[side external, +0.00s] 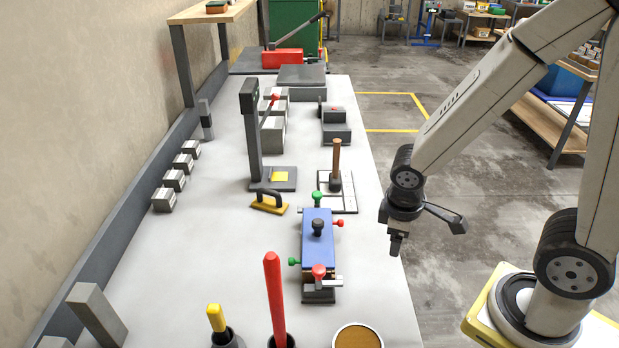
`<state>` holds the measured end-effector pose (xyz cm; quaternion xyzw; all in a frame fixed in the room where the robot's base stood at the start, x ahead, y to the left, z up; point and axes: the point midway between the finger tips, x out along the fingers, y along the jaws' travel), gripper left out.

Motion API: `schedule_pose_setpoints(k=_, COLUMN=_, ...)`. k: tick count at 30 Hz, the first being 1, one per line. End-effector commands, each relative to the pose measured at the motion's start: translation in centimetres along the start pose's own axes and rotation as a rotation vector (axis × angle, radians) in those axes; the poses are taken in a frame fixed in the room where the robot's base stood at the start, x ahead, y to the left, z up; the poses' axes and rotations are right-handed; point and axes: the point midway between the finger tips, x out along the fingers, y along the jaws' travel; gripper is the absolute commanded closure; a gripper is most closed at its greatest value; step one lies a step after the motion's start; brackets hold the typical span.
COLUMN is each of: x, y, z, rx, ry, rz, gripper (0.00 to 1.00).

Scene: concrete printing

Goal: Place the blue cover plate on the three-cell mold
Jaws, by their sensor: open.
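The blue cover plate (316,248) lies flat on top of the three-cell mold (318,293), with a black knob (318,227) standing up from its middle. The plate hides most of the mold. Red and green clamp knobs stick out around the mold's sides and ends. My gripper (396,245) is open and empty, to the right of the plate, pointing down near the table's right edge. It is apart from the plate and the knob.
A mallet (336,165) stands on a tray behind the mold. A yellow trowel (269,203) and a grey press stand (252,130) are behind left. Cups with a red rod (274,295) and a yellow-handled tool (216,318) are in front. The table's left middle (190,260) is clear.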

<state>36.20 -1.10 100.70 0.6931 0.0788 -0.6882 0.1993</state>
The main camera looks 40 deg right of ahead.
Motion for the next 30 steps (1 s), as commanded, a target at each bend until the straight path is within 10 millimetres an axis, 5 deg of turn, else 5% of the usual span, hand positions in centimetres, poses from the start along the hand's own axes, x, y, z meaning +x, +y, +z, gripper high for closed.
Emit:
schedule_pose_setpoints(k=10, x=-2.4, y=0.5, z=-2.8, rx=0.377, ry=0.202, rz=-0.114, gripper=0.25)
schedule_pose_setpoints(k=30, x=-2.6, y=0.6, z=-3.1, rx=0.416, ry=0.222, rz=-0.125, gripper=0.25)
